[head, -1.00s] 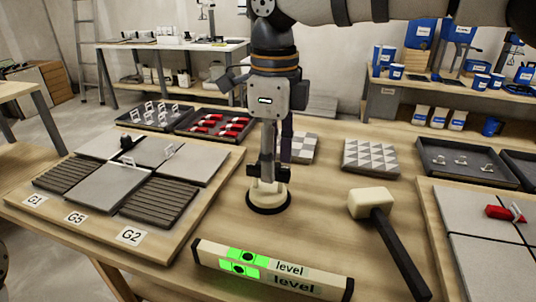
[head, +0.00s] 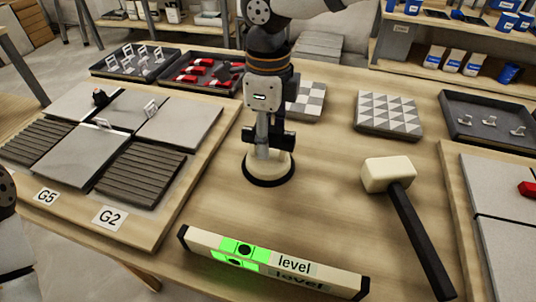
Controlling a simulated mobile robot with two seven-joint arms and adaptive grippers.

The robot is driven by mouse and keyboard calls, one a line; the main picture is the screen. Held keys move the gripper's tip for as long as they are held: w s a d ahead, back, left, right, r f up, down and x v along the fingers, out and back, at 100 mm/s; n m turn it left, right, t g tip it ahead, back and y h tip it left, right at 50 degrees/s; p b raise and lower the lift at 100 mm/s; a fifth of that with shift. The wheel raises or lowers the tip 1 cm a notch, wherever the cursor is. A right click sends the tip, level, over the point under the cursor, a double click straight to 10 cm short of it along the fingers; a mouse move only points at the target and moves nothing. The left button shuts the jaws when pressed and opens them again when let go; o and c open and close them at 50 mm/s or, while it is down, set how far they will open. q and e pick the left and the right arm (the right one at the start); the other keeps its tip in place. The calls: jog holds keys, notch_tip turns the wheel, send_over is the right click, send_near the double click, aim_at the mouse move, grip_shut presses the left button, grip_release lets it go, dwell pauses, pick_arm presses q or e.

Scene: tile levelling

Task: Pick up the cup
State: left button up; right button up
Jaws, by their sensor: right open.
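The cup (head: 268,170) is a cream suction cup with a black rim at its base, upright on the wooden table in the middle of the head view. My right gripper (head: 268,148) points down at the cup from above. It is open, and its fingers are at the cup's top, partly hiding it. I cannot tell whether they touch it. My left gripper is not in view.
A level (head: 295,268) lies in front of the cup. A mallet (head: 388,175) lies to the right. A tile board (head: 150,225) is on the left. Patterned tiles (head: 388,115) and parts trays (head: 490,122) stand behind. Bare table surrounds the cup.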

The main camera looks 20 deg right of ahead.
jog(key=shift+f, duration=0.55)
grip_shut()
jog(key=shift+w+r, duration=0.1)
jog(key=shift+r, duration=0.05)
